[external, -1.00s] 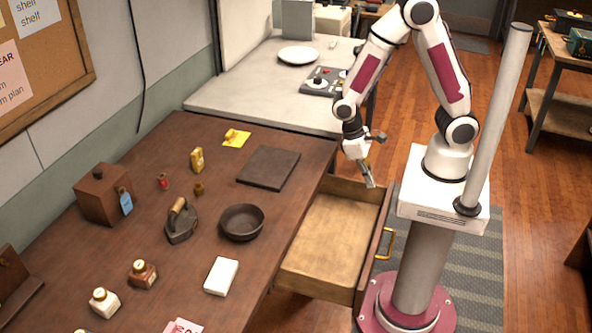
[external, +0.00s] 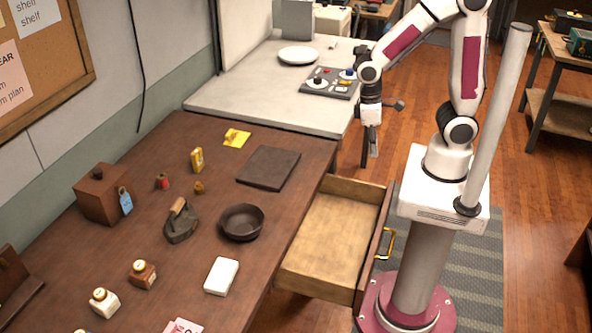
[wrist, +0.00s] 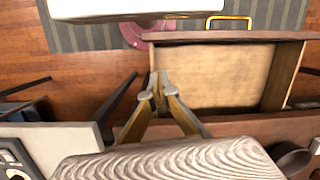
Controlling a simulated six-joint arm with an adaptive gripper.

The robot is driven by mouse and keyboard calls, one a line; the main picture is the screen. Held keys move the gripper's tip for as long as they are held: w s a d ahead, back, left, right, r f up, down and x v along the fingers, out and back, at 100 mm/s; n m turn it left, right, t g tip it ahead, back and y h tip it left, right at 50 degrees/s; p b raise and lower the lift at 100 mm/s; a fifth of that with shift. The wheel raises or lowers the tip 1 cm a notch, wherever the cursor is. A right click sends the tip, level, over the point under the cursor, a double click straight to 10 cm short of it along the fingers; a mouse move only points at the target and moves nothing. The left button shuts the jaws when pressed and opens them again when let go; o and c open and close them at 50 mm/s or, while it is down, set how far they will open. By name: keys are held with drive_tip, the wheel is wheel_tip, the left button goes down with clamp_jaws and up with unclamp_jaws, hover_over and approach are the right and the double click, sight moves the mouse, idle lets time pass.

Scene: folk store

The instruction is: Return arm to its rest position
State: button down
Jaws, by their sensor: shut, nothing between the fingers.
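My gripper (external: 371,158) is shut and empty. In the external view it hangs pointing down, above and behind the far end of the open drawer (external: 325,238), apart from it. In the wrist view the fingertips (wrist: 159,85) meet at a point beside the left wall of the drawer (wrist: 215,78). The drawer stands pulled out from the brown table, and its inside looks empty. Its brass handle (external: 387,243) is on the right, and the handle also shows at the top of the wrist view (wrist: 229,20).
The brown table (external: 150,225) holds a black bowl (external: 242,222), an iron (external: 180,221), a dark board (external: 269,168), a white box (external: 221,276) and small jars. A light counter (external: 240,85) behind carries a plate (external: 298,55) and a control panel (external: 330,83). Open floor lies behind my arm.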

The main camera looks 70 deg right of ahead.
drive_tip(key=d+r+m+t, duration=0.1)
drive_tip(key=d+r+t, duration=0.2)
drive_tip(key=r, duration=0.5)
drive_tip(key=s+d+r+m+t, duration=0.1)
drive_tip(key=d+r+t, duration=0.3)
drive_tip(key=r, duration=0.3)
drive_tip(key=shift+s+d+r, duration=0.15)
drive_tip(key=shift+d+r, duration=0.25)
drive_tip(key=shift+d, duration=0.35)
